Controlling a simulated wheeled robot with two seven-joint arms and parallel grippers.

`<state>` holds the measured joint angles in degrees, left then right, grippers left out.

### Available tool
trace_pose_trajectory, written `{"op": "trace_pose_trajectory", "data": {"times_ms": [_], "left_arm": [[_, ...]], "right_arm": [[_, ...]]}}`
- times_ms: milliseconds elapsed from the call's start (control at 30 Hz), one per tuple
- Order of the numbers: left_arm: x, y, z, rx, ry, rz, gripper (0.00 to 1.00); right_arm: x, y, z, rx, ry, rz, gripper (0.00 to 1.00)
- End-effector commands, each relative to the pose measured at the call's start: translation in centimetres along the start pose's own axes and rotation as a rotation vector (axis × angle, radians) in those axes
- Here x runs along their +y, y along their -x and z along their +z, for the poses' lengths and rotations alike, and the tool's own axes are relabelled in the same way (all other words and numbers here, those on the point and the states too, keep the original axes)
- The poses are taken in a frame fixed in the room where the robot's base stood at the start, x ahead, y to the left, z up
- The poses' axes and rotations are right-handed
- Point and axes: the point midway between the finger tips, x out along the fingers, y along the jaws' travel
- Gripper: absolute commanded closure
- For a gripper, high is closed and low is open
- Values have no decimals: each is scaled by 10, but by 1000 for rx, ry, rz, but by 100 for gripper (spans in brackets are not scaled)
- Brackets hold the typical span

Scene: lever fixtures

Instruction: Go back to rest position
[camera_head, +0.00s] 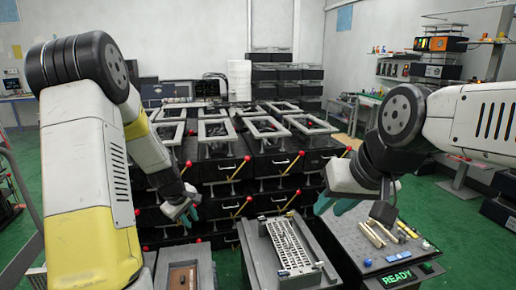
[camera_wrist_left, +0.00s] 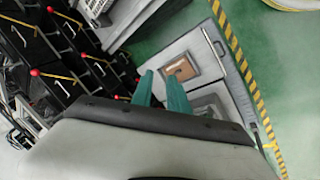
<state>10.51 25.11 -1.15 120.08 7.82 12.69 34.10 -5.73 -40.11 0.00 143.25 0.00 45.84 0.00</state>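My left gripper (camera_head: 184,214) hangs at the end of my left arm, in front of the black lever fixtures (camera_head: 240,165). In the left wrist view its two teal fingers (camera_wrist_left: 162,90) stand apart with nothing between them. My right gripper (camera_head: 338,206) is at the end of my right arm, above the gap between the grey tray and the control panel. Its teal fingers look apart, and nothing shows in them. Part of it is hidden by its own wrist.
The fixtures carry red-knobbed levers (camera_head: 301,153). In front are a grey tray with a perforated metal plate (camera_head: 288,245), a box with a brown inset (camera_head: 183,277) and a panel with a green READY display (camera_head: 397,277). Green floor (camera_head: 450,215) is clear at right.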

Motion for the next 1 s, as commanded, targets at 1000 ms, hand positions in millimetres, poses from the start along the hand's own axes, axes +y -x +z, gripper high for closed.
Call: {"op": "trace_pose_trajectory", "data": {"times_ms": [1000], "left_arm": [[-62, 314, 184, 102, -995, 165, 80]], "right_arm": [[0, 0, 0, 0, 0, 0, 72]]}}
